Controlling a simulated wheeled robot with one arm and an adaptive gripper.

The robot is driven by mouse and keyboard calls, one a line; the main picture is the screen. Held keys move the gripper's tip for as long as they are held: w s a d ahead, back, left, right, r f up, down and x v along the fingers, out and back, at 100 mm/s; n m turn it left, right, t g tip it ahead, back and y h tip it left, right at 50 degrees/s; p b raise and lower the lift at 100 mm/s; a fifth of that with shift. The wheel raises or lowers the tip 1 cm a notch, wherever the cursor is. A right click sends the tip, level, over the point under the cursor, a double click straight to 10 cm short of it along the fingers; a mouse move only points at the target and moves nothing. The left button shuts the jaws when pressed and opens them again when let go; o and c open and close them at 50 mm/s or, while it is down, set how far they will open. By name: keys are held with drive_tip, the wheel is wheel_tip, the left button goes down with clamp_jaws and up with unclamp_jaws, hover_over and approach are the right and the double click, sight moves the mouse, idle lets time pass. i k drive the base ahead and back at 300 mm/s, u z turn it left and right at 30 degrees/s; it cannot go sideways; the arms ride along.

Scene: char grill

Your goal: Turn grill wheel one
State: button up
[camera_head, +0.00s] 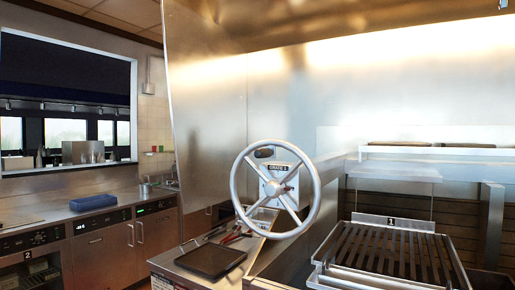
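The grill wheel (313,202) is a large silver handwheel with spokes, near the middle of the head view. A box behind its hub carries a label (279,168) that seems to read "GRATE 1". A slatted grill grate (390,250) lies to the right of the wheel, with a plate marked "1" (391,221) at its back edge. My gripper is not in view, and nothing touches the visible part of the wheel.
A dark flat pan (210,260) and some utensils lie on the ledge below and left of the wheel. A metal side panel (208,120) rises behind the wheel. A counter with a blue tray (93,202) runs along the left. A shelf (435,151) spans the right.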

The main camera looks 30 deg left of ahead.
sight(275, 188)
drive_tip(key=u, duration=0.35)
drive_tip(key=i, duration=0.45)
drive_tip(key=u, duration=0.95)
drive_tip(key=k, duration=0.4)
drive_tip(key=u, duration=1.3)
drive_tip(key=i, duration=0.7)
drive_tip(key=u, duration=0.3)
